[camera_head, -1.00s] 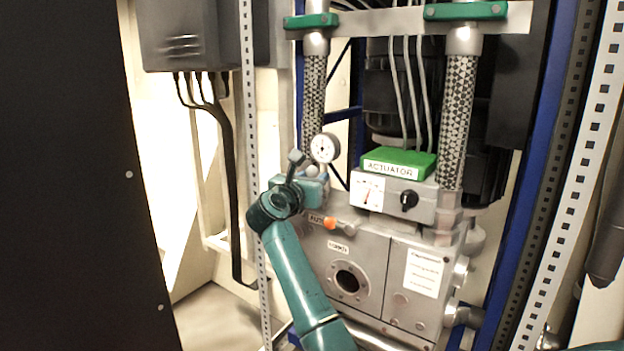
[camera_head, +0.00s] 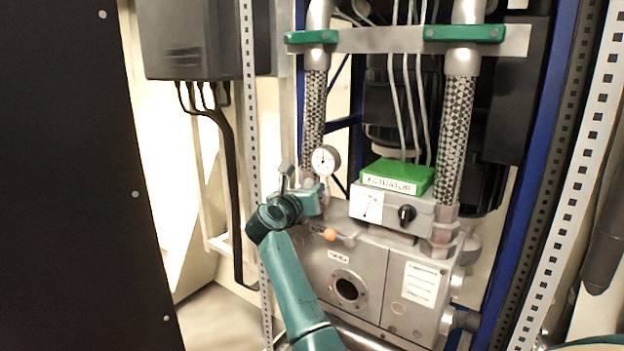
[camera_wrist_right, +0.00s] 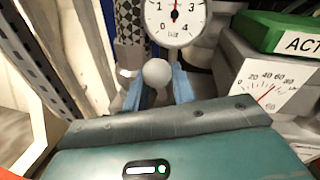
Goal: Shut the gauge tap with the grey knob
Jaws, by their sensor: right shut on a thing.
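The round grey knob (camera_wrist_right: 156,73) of the gauge tap sits between the two blue fingers of my right gripper (camera_wrist_right: 157,88) in the wrist view. The fingers are shut on it, one on each side. In the head view my right gripper (camera_head: 318,191) reaches in from below left, at the top left of the grey machine. The white round pressure gauge (camera_head: 326,160) stands just above it, and also shows at the top of the wrist view (camera_wrist_right: 176,14). The tap's body is mostly hidden behind my gripper. My left gripper is not in view.
The grey actuator box (camera_head: 425,213) with a green lid (camera_head: 398,176) and black dial stands right of the gauge. A lever with an orange tip (camera_head: 330,234) lies just below my gripper. A perforated upright (camera_head: 250,130) stands close on the left. Braided hoses rise behind.

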